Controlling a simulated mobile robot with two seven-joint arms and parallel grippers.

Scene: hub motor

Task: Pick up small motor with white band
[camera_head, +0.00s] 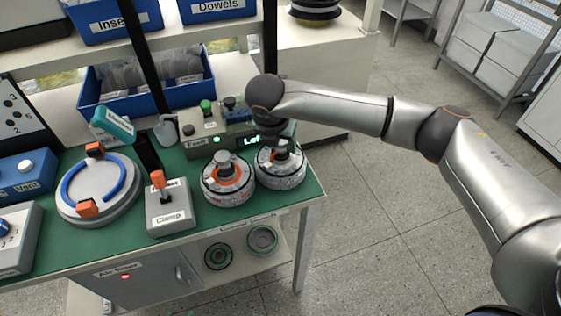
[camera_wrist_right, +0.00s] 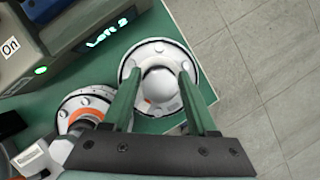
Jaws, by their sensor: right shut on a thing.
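Two small round motors with pale, dark-edged bodies stand side by side near the right edge of the green worktop. The left motor (camera_head: 228,183) shows an orange ring around its central hub. The right motor (camera_head: 280,174) is partly covered by my right gripper (camera_head: 281,145); its top looks mostly white, with a little orange visible. In the right wrist view, my right gripper (camera_wrist_right: 158,88) has its green fingers on either side of the right motor's rounded hub (camera_wrist_right: 158,82), shut on it. The motor appears to be at worktop level; any gap beneath it is hidden. My left gripper is out of view.
A control box (camera_head: 205,133) with a lit display stands just behind the motors. A clamp box (camera_head: 168,207) with an orange lever and a round fixture (camera_head: 97,193) are to the left. The worktop's right edge (camera_head: 318,192) is close, with open floor beyond.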

